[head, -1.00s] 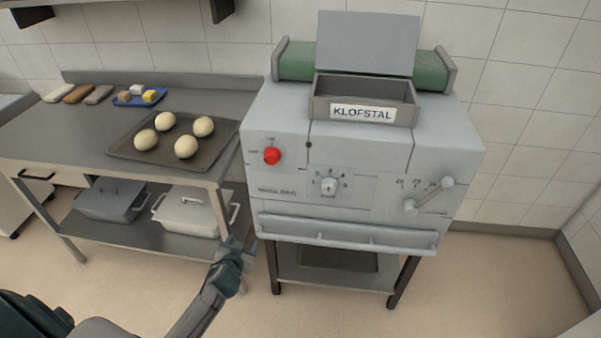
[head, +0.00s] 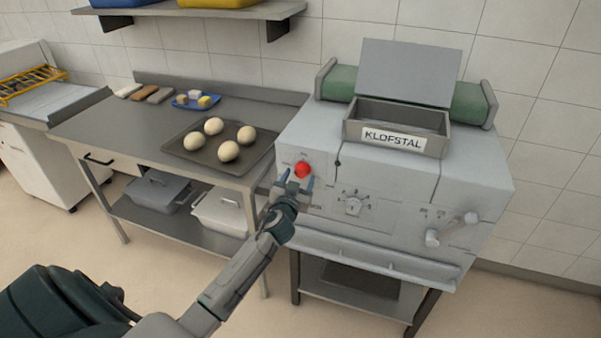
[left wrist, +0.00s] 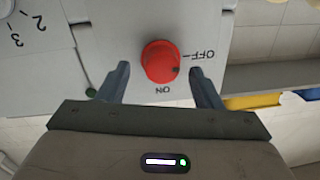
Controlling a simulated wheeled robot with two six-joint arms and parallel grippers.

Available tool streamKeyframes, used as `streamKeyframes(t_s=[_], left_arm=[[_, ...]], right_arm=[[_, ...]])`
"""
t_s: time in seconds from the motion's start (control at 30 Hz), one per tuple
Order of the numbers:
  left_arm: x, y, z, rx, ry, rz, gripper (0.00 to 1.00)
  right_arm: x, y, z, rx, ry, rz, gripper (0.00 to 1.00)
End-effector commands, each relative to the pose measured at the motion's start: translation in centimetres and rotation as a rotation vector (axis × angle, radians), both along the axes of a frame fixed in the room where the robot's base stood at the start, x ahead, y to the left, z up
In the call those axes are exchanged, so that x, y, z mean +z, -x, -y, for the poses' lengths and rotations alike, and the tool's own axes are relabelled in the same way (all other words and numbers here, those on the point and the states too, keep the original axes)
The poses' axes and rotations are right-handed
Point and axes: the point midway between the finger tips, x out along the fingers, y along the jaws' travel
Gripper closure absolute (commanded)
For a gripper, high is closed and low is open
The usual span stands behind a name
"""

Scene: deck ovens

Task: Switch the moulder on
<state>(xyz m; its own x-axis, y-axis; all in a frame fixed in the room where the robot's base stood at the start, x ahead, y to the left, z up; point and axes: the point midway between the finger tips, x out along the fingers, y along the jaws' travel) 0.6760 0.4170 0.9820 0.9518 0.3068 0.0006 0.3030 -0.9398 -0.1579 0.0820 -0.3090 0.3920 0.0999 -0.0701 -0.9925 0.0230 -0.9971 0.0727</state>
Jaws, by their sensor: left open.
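The moulder (head: 400,190) is a grey machine with a KLOFSTAL label. Its red knob (head: 302,169) is on the left of its front face. In the left wrist view the red knob (left wrist: 160,62) is upside down, between OFF and ON labels. A small dark mark on its rim lies between the two labels. My left gripper (head: 296,182) is open and empty just in front of the knob. In the left wrist view its fingers (left wrist: 159,70) are on both sides of the knob with gaps visible; contact cannot be seen. My right gripper is out of view.
A dial (head: 353,204) and a lever (head: 452,230) are to the right on the moulder's front, above a rail (head: 370,258). A steel table (head: 130,128) on the left holds a tray (head: 190,165) with dough balls. A shelf (head: 200,12) hangs above.

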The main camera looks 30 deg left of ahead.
Motion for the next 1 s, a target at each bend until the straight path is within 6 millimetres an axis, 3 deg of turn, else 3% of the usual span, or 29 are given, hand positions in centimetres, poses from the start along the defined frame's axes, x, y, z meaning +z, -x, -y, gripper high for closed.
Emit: streamKeyframes(t_s=[0.2, 0.47, 0.5, 0.73, 1.0], left_arm=[[0.0, -1.6, -0.5, 0.0, 0.0, -0.001, 0.41], [-0.1, -1.8, -0.6, -0.001, 0.0, 0.0, 0.41], [-0.1, -1.8, -0.6, -0.001, 0.0, 0.0, 0.43], [-0.1, -1.7, -0.6, -0.001, 0.0, -0.001, 0.85], [-0.2, -1.7, -0.6, 0.0, -0.022, -0.006, 0.85]], right_arm=[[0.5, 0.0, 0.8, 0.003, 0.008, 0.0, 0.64], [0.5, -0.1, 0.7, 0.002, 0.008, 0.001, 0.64], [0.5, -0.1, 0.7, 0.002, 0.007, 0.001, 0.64], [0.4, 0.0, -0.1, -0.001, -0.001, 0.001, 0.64], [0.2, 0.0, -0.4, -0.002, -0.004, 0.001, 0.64]])
